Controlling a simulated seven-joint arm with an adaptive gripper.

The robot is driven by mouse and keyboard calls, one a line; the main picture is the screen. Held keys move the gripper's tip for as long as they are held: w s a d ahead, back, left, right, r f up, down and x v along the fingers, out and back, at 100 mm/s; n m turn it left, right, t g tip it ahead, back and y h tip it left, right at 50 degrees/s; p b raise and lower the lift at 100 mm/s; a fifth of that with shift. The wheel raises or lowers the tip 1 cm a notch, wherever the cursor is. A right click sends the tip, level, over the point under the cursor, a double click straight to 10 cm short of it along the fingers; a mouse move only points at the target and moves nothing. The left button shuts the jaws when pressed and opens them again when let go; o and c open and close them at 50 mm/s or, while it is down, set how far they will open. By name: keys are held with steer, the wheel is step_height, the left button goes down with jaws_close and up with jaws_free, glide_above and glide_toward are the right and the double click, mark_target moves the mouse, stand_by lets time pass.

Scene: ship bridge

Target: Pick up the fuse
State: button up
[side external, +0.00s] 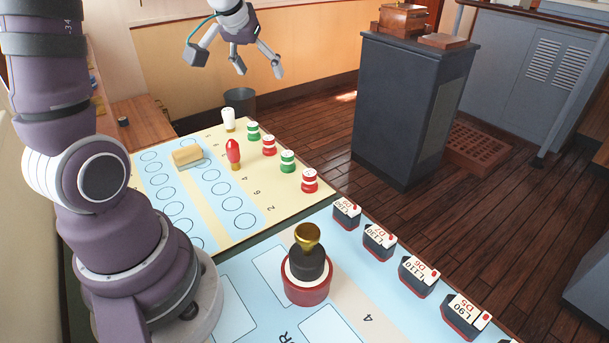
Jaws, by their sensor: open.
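Several small round capped pieces stand in a row on the far board's right side: green and white (253,131), red and white (268,146), green and white (288,162), red and white (309,181). They look like screw-in fuses, but I cannot tell which piece the task means. A red bulb-shaped piece (233,152) and a white one (229,119), both with brass-coloured bases, stand left of the row. My gripper (236,62) is open and empty, high above the board's far end, apart from everything on it.
On the near board (238,318) stands a gold-knobbed black piece in a red base (306,284), with several labelled black blocks (379,242) along its right edge. A wooden block (187,155) lies on the far board. A dark bin (240,100) and dark cabinet (405,110) stand beyond.

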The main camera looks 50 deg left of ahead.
steer(key=a+f+n+y, duration=0.1)
steer(key=a+f+n, duration=0.15)
steer(key=a, duration=0.45)
steer(key=n+g+y, duration=0.1)
steer(key=n+g, duration=0.1)
glide_toward(227, 111)
steer(key=x, duration=0.4)
steer(key=shift+s+a+f, duration=0.25)
steer(key=shift+s+a, duration=0.05)
steer(key=shift+a, duration=0.1)
steer(key=x, duration=0.4)
steer(key=shift+w+d+f, duration=0.2)
steer(key=shift+w+d, duration=0.05)
steer(key=shift+w, duration=0.05)
steer(key=shift+w+a+f, duration=0.2)
steer(key=shift+a+f, duration=0.1)
steer(key=shift+f, duration=0.2)
jaws_close()
